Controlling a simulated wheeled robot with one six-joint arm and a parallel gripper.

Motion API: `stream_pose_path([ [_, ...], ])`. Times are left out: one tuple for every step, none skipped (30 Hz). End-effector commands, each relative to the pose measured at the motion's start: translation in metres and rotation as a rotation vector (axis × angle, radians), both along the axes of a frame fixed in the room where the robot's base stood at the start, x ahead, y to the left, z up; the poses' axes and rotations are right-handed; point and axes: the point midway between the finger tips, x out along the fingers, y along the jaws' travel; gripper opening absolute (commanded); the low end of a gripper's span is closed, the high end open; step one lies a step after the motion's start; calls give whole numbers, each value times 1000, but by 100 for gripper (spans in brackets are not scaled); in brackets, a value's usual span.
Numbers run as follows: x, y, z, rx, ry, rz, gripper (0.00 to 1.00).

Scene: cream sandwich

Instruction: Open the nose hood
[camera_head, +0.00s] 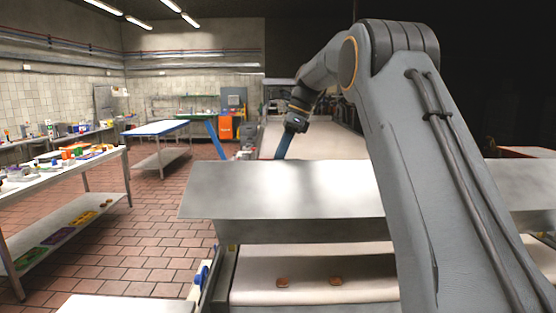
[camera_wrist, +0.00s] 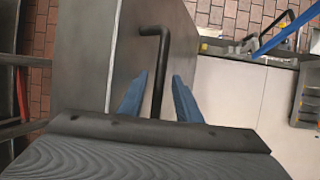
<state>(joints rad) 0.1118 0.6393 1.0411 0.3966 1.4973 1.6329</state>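The hood (camera_head: 280,190) is a grey sheet-metal cover lying across the conveyor in the head view, its top almost level. In the wrist view its metal face (camera_wrist: 75,60) fills the left side, and a black bent bar handle (camera_wrist: 163,60) shows beside it. My gripper (camera_wrist: 158,92) has its two blue fingers apart, one on each side of the handle, with visible gaps. In the head view my gripper (camera_head: 284,146) points down just behind the hood's far edge. The handle is hidden there. Whether the handle lies at finger depth is hard to tell.
The far belt (camera_head: 340,140) continues behind. A white table (camera_head: 100,158) with colourful items stands left. The tiled floor (camera_head: 130,245) between is clear.

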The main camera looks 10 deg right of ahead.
Motion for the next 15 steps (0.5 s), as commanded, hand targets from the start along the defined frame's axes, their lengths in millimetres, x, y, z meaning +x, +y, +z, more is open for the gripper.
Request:
stream_pose_path([
  [0, 0, 0, 0, 0, 0, 31],
  [0, 0, 1, 0, 0, 0, 31],
  [0, 0, 1, 0, 0, 1, 31],
  [0, 0, 1, 0, -1, 1, 31],
  [0, 0, 2, 1, -1, 0, 31],
  [0, -1, 4, 1, -2, 0, 31],
  [0, -1, 6, 1, -2, 0, 31],
  [0, -3, 8, 1, -2, 0, 31],
  [1, -5, 13, 0, -5, 0, 31],
  [1, -6, 16, 0, -5, 0, 31],
  [1, -8, 20, 0, -5, 0, 31],
  [1, -11, 27, 0, -5, 0, 31],
  [1, -13, 31, 0, -5, 0, 31],
  [1, -15, 36, 0, -5, 0, 31],
  [1, -18, 42, 0, -5, 0, 31],
])
